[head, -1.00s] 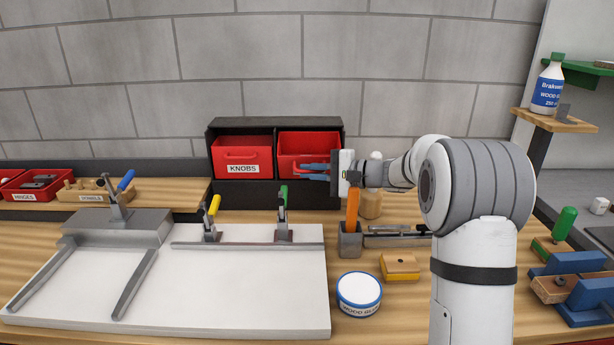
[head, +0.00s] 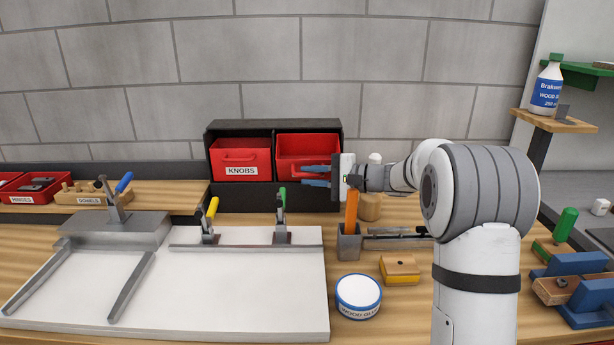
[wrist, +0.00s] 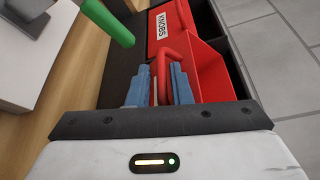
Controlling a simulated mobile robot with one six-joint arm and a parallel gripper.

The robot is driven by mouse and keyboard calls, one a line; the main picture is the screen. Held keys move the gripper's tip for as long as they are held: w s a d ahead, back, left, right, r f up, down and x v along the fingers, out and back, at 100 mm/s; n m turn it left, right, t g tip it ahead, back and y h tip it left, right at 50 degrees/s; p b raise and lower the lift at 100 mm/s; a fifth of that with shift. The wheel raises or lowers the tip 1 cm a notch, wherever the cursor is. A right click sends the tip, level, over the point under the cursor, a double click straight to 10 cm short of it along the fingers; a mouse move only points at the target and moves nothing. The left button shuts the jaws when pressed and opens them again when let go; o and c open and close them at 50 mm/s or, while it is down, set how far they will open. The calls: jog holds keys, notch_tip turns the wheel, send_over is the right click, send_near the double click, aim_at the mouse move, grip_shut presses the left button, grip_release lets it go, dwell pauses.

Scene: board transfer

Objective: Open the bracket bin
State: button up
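The bracket bin appears to be the right-hand red bin (head: 308,146) in the black rack. Its label is hidden behind my gripper. My gripper (head: 303,176) is at the bin's front, reaching in from the right. Its two blue fingers are apart, one above the other in the head view. In the wrist view, the red handle (wrist: 171,52) of this bin lies at and between the fingertips of my gripper (wrist: 161,70). A gap shows between the fingers, and I see no firm grip on the handle. The bin sits in its rack slot.
The KNOBS bin (head: 241,160) is directly left in the black rack (head: 262,197). A green-handled clamp (head: 282,215) stands close below, with a yellow-handled one (head: 210,220) beside it. A cup with an orange-handled tool (head: 350,240) stands under my gripper.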

jog(key=v, duration=0.7)
jog(key=shift+s+d, duration=0.15)
jog(key=shift+d, duration=0.2)
